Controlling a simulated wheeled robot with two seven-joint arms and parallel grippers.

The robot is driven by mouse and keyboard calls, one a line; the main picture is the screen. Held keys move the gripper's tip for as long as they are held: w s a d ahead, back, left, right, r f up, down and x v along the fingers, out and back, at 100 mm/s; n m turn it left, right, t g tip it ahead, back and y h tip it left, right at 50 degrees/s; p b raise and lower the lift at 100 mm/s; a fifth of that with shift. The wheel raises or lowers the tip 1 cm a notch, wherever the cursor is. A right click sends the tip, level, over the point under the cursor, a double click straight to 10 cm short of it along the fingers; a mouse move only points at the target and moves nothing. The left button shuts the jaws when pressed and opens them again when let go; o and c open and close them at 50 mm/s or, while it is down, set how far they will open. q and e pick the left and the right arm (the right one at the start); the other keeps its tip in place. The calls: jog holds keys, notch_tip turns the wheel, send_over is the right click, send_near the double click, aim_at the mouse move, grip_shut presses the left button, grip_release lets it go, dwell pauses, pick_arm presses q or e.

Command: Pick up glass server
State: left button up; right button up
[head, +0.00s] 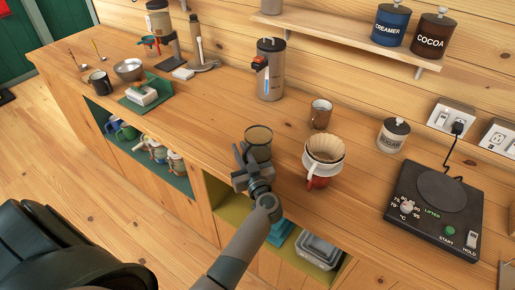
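A clear brownish glass server (258,136) stands upright near the front edge of the wooden counter, left of a white dripper. My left gripper (247,158) is right in front of its lower part, at the counter's edge, and hides some of it. The dark fingers point up toward the glass. Whether they touch it, and how wide they are apart, I cannot tell. My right gripper is not in view.
A steel dispenser (269,73) stands behind. Counter left of the glass is clear.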

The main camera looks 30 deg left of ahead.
pick_arm(q)
jog(key=shift+c, duration=1.4)
jog(key=shift+a, duration=0.1)
grip_shut()
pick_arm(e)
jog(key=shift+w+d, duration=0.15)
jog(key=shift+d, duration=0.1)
pick_arm(q)
jog(key=shift+r, duration=0.1)
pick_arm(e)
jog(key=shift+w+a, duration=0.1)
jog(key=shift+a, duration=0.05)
pick_arm(q)
jog(key=shift+r, duration=0.55)
notch_tip(320, 180, up, 9)
jog(key=shift+f, duration=0.15)
